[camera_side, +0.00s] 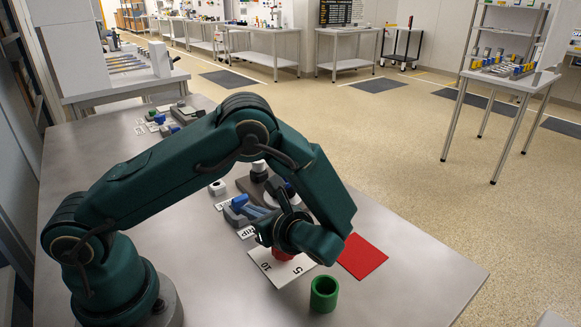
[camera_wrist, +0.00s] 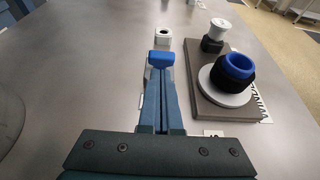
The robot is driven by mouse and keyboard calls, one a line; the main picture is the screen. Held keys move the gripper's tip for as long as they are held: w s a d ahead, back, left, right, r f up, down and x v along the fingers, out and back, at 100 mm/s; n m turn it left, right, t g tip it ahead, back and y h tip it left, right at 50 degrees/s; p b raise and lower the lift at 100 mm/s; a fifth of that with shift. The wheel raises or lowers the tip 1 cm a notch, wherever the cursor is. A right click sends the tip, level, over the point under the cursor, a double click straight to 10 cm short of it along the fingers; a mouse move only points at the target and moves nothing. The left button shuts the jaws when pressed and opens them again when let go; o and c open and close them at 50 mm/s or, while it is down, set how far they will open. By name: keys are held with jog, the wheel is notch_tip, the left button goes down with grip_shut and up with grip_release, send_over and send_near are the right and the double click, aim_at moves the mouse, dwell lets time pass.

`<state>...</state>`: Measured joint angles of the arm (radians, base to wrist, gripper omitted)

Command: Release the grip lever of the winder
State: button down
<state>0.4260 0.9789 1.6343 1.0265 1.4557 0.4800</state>
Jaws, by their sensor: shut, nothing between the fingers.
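The grip lever (camera_side: 240,204) is blue and sits on a grey base beside a card reading "GRIP". In the wrist view its blue end (camera_wrist: 160,58) shows just beyond my fingers, which hide part of it. My gripper (camera_side: 262,234) is shut and empty, close to the lever on its near side. In the wrist view the closed fingers (camera_wrist: 162,98) point toward the lever; I cannot tell whether they touch it. The winder (camera_wrist: 200,105) is a grey plate with a black and blue hub (camera_wrist: 238,70) on a white disc. My arm partly hides it in the side view.
A white dial card (camera_side: 268,272) with a red knob (camera_side: 283,254) lies under my wrist. A green cup (camera_side: 323,294) and a red square (camera_side: 363,258) are nearby. A white cylinder (camera_side: 217,187) stands behind the lever. The table's right front is clear.

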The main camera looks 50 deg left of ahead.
aim_at(240, 197)
jog(key=shift+a+r, duration=0.15)
jog(key=shift+a, duration=0.2)
jog(key=shift+a+r+h, duration=0.3)
jog(key=shift+r+h, duration=0.05)
jog(key=shift+h, duration=0.35)
jog(key=shift+a+r+h, duration=0.65)
jog(key=shift+a+h, duration=0.1)
jog(key=shift+h, duration=0.45)
jog(key=a+h, duration=0.1)
jog(key=a+r+h, duration=0.1)
jog(key=h, duration=0.1)
jog(key=shift+a+h, duration=0.2)
jog(key=shift+h, duration=0.1)
jog(key=shift+f, duration=0.1)
jog(key=shift+r, duration=0.8)
